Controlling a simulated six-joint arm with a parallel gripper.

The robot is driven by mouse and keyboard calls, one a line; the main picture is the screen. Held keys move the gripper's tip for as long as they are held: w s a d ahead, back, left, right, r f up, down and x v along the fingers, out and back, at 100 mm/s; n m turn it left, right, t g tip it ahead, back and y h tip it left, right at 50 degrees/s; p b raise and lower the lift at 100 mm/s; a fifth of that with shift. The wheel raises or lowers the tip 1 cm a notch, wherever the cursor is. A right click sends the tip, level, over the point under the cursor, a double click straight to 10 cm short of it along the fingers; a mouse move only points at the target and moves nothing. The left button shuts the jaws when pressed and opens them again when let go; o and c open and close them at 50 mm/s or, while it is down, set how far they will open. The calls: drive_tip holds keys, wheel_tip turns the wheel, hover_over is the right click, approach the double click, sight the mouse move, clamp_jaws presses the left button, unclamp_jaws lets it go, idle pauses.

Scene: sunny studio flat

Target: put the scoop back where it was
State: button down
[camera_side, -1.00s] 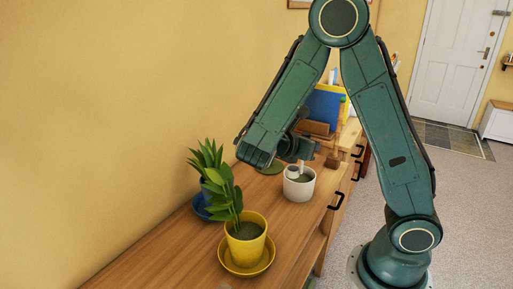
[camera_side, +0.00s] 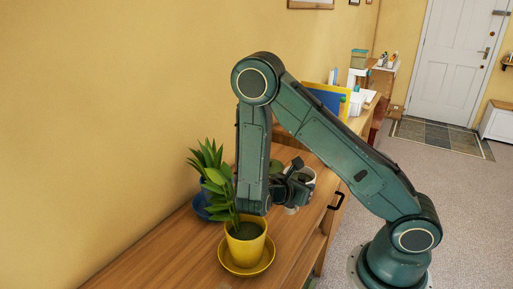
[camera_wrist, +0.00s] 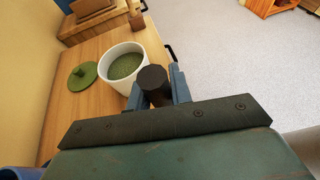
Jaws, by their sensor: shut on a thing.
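My gripper (camera_side: 290,190) is low over the wooden cabinet top, just in front of the white pot (camera_side: 311,173), which it partly hides. In the wrist view my gripper (camera_wrist: 156,90) is shut on a dark, round-ended piece, which I take for the handle of the scoop (camera_wrist: 153,78). The rest of the scoop is hidden, so I cannot tell its bowl. The white pot (camera_wrist: 105,79) holds green granular stuff and stands upright just beyond the jaws. The held piece overlaps the pot's near right edge in this view; I cannot tell whether they touch.
A green disc with a knob (camera_wrist: 82,76) lies left of the pot. A plant in a yellow pot (camera_side: 245,248) on a saucer stands close to my forearm, with a blue pot (camera_side: 202,200) behind. Books and a wooden box (camera_wrist: 95,18) are farther back. Bare cabinet top (camera_side: 150,262) lies front left.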

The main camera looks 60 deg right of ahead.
drive_tip(key=shift+f, duration=0.55)
drive_tip(key=shift+f, duration=1.9)
drive_tip(key=shift+f, duration=0.1)
drive_tip(key=c, duration=1.3)
unclamp_jaws()
drive_tip(key=shift+o, duration=0.2)
